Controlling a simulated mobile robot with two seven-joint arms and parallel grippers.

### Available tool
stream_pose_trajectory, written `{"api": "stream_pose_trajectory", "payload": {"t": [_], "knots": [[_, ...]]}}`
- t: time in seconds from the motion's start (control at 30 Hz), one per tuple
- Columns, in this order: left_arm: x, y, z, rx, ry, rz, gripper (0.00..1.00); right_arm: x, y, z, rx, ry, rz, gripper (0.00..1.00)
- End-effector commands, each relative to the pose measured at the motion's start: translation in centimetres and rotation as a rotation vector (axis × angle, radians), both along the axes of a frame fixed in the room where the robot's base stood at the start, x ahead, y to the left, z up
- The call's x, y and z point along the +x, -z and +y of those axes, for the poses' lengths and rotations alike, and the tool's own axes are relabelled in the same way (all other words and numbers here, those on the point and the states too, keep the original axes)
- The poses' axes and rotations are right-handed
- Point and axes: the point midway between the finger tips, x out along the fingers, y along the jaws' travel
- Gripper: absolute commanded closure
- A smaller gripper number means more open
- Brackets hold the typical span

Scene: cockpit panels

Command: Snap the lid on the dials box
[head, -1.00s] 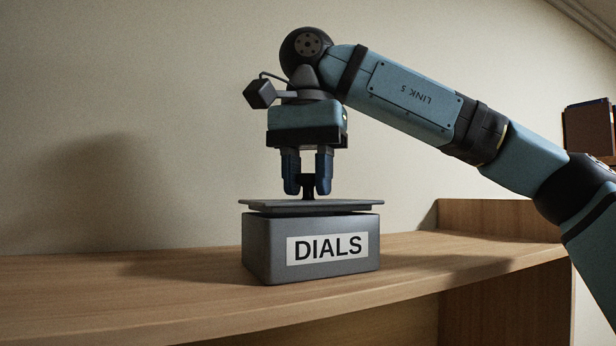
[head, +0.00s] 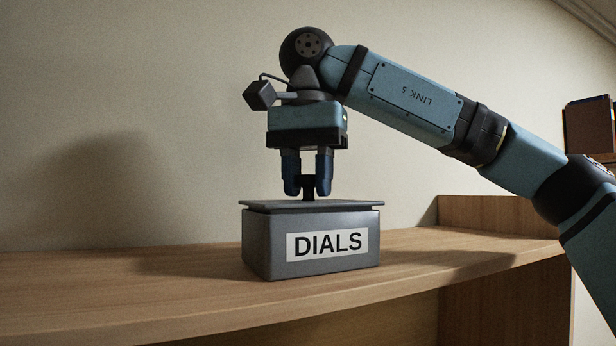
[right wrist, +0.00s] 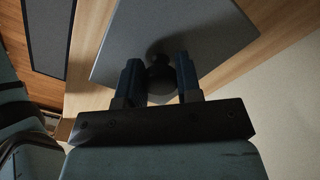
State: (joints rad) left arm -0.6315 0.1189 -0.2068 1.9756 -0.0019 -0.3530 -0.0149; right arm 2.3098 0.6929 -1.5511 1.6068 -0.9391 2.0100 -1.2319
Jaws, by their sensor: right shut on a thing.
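The grey dials box (head: 260,245) stands upright on the wooden shelf, its white DIALS label facing me. The flat grey lid (head: 330,205) is level just above the box's rim, with a thin dark line between them; I cannot tell whether they touch. My right gripper (head: 308,186) points straight down and is shut on the lid's dark knob. In the right wrist view the lid (right wrist: 205,35) spreads out beyond the fingers, and the round knob (right wrist: 159,78) sits between them. The box is hidden under the lid there. My left gripper is not in view.
The wooden shelf (head: 180,295) is clear on both sides of the box. A raised wooden ledge (head: 485,212) stands at the right. A plain wall (head: 150,100) is behind. A dark book-like object (head: 590,127) shows at the far right.

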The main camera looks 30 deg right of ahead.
Motion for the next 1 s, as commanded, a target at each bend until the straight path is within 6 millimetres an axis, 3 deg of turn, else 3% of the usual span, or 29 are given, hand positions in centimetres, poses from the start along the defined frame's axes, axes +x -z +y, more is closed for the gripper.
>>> {"api": "stream_pose_trajectory", "payload": {"t": [0.3, 0.93, 0.97, 1.0], "knots": [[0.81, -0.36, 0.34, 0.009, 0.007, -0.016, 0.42, -0.01, -0.01, 0.0, 0.0, 0.0, 0.0, 0.95], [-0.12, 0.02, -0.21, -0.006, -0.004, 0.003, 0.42, -0.01, 0.3, -0.02, 0.0, 0.0, 0.0, 0.95], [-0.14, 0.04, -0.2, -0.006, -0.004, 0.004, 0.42, -0.01, 0.3, -0.02, 0.0, 0.0, 0.0, 0.63], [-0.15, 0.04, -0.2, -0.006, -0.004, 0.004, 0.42, -0.01, 0.3, -0.02, 0.0, 0.0, 0.0, 0.54]]}}
